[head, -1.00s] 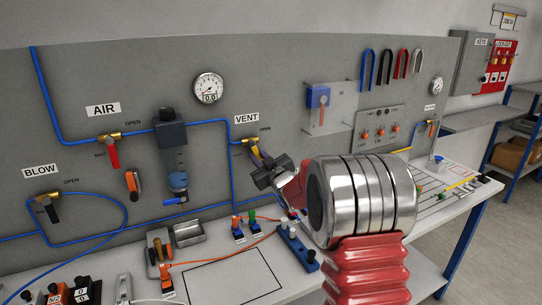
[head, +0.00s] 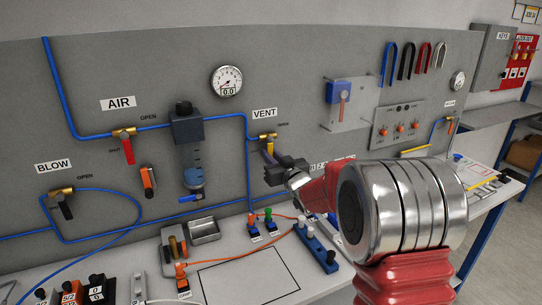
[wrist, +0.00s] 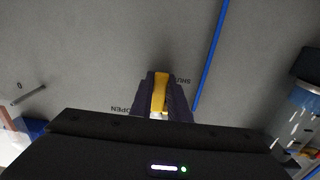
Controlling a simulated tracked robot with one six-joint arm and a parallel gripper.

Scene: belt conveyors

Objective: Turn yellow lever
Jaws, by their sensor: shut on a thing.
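The yellow lever (head: 270,146) hangs from the brass VENT valve on the grey panel, pointing nearly straight down. In the wrist view the yellow lever (wrist: 160,92) lies between my two dark fingers. My gripper (head: 268,158) is shut on it; the gripper also shows in the wrist view (wrist: 162,84). The fingers hide the lever's lower end in the head view. In the wrist view, upside-down SHUT and OPEN marks lie on either side of the fingers.
A blue pipe (head: 248,165) runs down the panel just left of my gripper. A blue-bowled filter unit (head: 188,128) and the red AIR lever (head: 128,152) are farther left. Below, the bench holds a blue connector block (head: 317,243) and cables.

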